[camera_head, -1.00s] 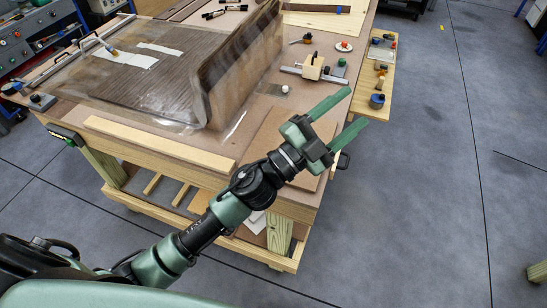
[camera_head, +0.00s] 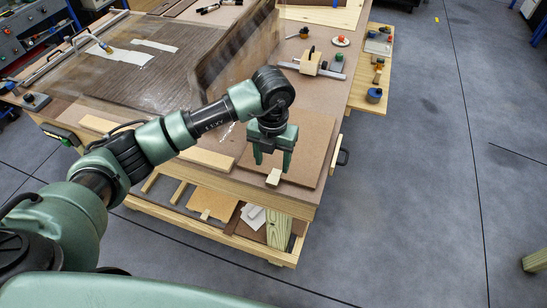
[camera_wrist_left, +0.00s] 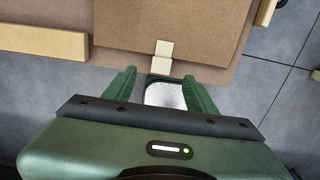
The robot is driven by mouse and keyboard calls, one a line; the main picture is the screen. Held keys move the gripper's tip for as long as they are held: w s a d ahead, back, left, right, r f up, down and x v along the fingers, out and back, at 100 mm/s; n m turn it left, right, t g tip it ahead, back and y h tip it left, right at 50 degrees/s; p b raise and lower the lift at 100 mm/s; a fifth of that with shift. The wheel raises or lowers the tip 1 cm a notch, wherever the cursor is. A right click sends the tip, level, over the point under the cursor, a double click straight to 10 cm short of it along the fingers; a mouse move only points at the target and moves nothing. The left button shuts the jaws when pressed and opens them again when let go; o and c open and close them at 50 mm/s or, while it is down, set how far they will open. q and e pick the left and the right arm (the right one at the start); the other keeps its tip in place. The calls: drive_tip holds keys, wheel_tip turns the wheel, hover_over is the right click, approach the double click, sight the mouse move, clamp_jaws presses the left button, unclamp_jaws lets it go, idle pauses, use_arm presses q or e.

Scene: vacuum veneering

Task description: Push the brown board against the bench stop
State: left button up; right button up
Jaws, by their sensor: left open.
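The brown board (camera_head: 312,150) lies flat on the near right corner of the bench. It also fills the top of the left wrist view (camera_wrist_left: 200,25). A small pale wooden block (camera_head: 273,178) is at its near edge, below my left gripper; it shows again in the wrist view (camera_wrist_left: 163,49). A pale wooden strip (camera_head: 207,158), perhaps the bench stop, lies along the front edge left of the board, partly hidden by my arm. My left gripper (camera_head: 272,162) is open and empty, fingers pointing down around the board's near edge; contact cannot be told. My right gripper is out of view.
A dark wood-grain panel (camera_head: 130,65) under clear film covers the bench's left, with a raised curved sheet (camera_head: 235,50) behind my arm. A clamp-like wooden tool (camera_head: 311,64) lies behind the board. A side shelf (camera_head: 363,100) holds small items.

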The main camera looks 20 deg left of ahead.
sight(275, 179)
use_arm(q)
wheel_tip(275, 179, down, 6)
drive_tip(key=shift+p, duration=0.95)
drive_tip(key=shift+d+f, duration=0.1)
drive_tip(key=shift+f, duration=0.55)
clamp_jaws()
idle(0.4)
drive_tip(key=shift+d, duration=0.2)
